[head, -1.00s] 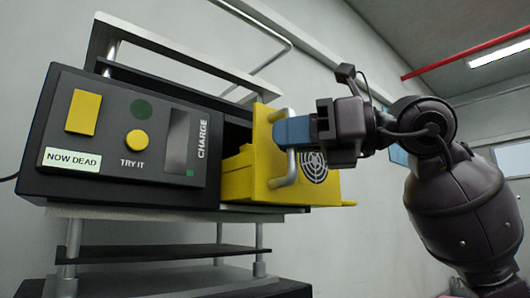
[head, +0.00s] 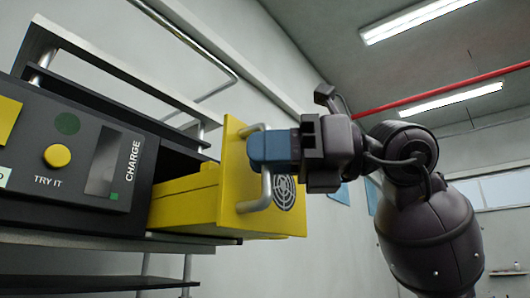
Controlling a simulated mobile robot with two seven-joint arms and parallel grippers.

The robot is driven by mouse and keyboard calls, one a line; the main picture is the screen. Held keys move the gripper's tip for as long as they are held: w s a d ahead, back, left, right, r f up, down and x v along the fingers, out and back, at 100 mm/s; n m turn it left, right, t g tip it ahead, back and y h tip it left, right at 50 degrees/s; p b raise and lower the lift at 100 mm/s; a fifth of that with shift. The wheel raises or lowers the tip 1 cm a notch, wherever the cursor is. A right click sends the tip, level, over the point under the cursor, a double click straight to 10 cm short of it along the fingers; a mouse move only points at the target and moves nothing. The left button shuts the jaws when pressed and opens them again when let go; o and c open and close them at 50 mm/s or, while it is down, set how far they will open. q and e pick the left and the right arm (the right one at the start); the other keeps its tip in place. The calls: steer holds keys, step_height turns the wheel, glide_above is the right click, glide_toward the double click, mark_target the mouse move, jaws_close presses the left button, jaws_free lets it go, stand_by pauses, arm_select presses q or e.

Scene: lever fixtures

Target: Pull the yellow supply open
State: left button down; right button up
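The yellow supply (head: 185,192) is a drawer-like box that sticks well out of the right end of the dark charger housing (head: 60,228). Its front plate carries a round fan grille and a grey bar handle (head: 255,206). My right gripper (head: 268,150) has its blue fingers at the upper part of this handle, overlapping it. The fingers look closed around the bar, though the far finger is hidden. My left gripper is not in view.
The housing has a yellow button (head: 57,156) and a CHARGE panel, and sits on a metal rack with a rail (head: 215,85) above. A wall runs behind. The room to the right of my arm looks open.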

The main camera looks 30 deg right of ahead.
steer(key=shift+o, duration=1.1)
steer(key=shift+d, duration=0.1)
steer(key=b+v, duration=0.2)
steer(key=v, duration=0.8)
steer(key=shift+s+d, duration=0.2)
steer(key=shift+s, duration=0.05)
